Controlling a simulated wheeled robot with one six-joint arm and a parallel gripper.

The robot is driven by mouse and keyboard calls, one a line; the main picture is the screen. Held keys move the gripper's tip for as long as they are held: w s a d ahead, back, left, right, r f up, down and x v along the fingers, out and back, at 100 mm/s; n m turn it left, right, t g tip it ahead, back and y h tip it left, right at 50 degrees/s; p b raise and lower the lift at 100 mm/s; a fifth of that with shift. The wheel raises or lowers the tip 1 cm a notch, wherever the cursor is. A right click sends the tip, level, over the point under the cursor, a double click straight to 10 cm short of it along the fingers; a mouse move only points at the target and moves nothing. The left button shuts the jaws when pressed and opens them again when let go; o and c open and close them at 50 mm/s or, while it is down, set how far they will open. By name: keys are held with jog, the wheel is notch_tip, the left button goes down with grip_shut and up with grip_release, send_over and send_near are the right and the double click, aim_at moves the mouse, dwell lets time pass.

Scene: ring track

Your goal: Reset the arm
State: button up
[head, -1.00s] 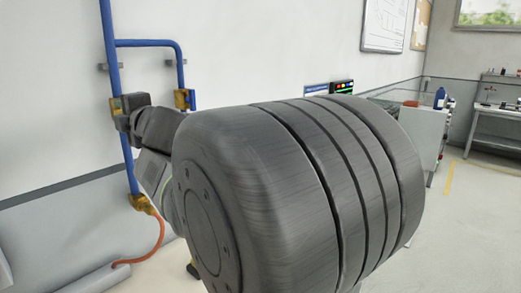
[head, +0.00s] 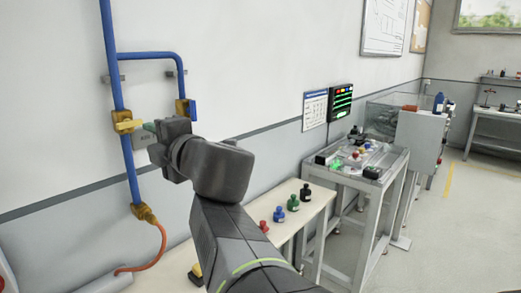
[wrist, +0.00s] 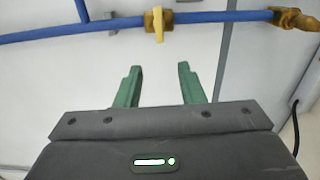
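My arm rises from the bottom of the head view and reaches left toward the blue pipe (head: 113,80) on the wall. My gripper (wrist: 158,82) shows in the wrist view with its two green fingers apart and nothing between them. Beyond the fingertips, a yellow valve handle (wrist: 158,22) sits on the blue pipe (wrist: 210,17), with a gap between. In the head view my gripper (head: 142,136) is partly hidden by my wrist, close to the yellow valve (head: 125,122).
An orange hose (head: 160,250) hangs from the pipe's lower fitting. Floor at right is clear.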

aim_at(123, 124)
jog(key=shift+m, duration=0.3)
jog(key=b+x, duration=0.1)
jog(key=x, duration=0.6)
jog(key=b+x, duration=0.1)
jog(key=x, duration=0.6)
jog(key=shift+a+r, duration=0.1)
jog(key=shift+r, duration=0.15)
jog(key=shift+r+m+p, duration=0.15)
jog(key=shift+m+p, duration=0.3)
jog(key=shift+m, duration=0.15)
jog(key=shift+r+m+p, duration=0.15)
jog(key=shift+m+p, duration=0.15)
jog(key=shift+m, duration=0.3)
jog(key=shift+m+p, duration=0.55)
jog(key=shift+m, duration=0.45)
jog(key=shift+d, duration=0.25)
